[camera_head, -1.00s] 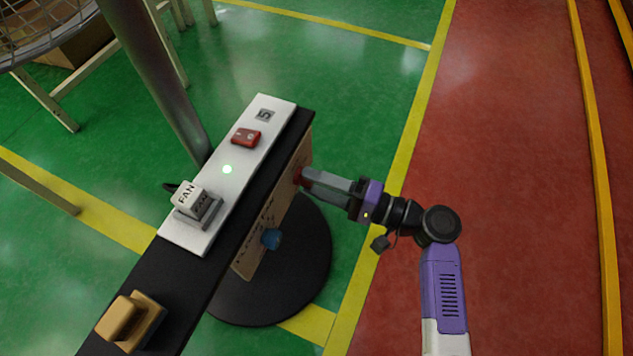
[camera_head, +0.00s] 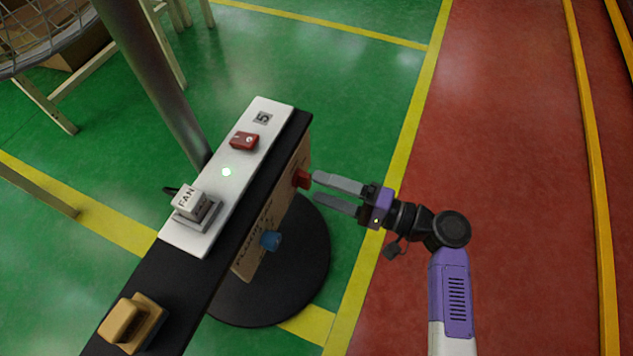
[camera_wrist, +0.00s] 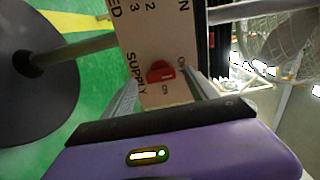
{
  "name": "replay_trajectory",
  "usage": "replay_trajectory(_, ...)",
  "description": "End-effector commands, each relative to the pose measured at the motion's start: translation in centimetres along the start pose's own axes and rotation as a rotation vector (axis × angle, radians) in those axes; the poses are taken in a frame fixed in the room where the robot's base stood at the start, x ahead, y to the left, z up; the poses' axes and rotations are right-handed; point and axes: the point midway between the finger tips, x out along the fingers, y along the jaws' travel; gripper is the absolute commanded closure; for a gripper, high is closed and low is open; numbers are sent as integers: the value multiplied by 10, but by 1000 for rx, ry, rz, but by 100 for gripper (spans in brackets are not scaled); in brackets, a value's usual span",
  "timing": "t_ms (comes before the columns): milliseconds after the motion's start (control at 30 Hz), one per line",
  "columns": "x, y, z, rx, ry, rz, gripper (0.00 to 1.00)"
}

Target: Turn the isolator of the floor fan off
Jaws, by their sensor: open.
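The red supply knob (camera_head: 302,179) sits on the tan side panel (camera_head: 250,258) of the black post. In the wrist view the knob (camera_wrist: 160,72) lies beside the printed word SUPPLY, with ON and partly hidden OFF marks near it. I cannot tell surely which mark it points at. My gripper (camera_head: 318,187) is open, its fingertips just right of the knob and apart from it. In the wrist view the knob shows between the two fingers.
A red rocker switch (camera_head: 244,141) is on the strip. A blue knob (camera_head: 271,240) sits lower on the panel, and a tan block (camera_head: 131,322) is on the black top. The fan's wire cage (camera_head: 45,35) is at upper left. Floor to the right is clear.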

Motion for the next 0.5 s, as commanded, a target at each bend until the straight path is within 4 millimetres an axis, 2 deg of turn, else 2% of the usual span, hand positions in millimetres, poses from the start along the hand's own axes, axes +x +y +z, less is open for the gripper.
replay_trajectory(100,-22,-2,-1,3,4,1,33)
replay_trajectory(233,-40,-1,0,2,3,1,33)
replay_trajectory(500,-54,0,1,2,-1,0,33)
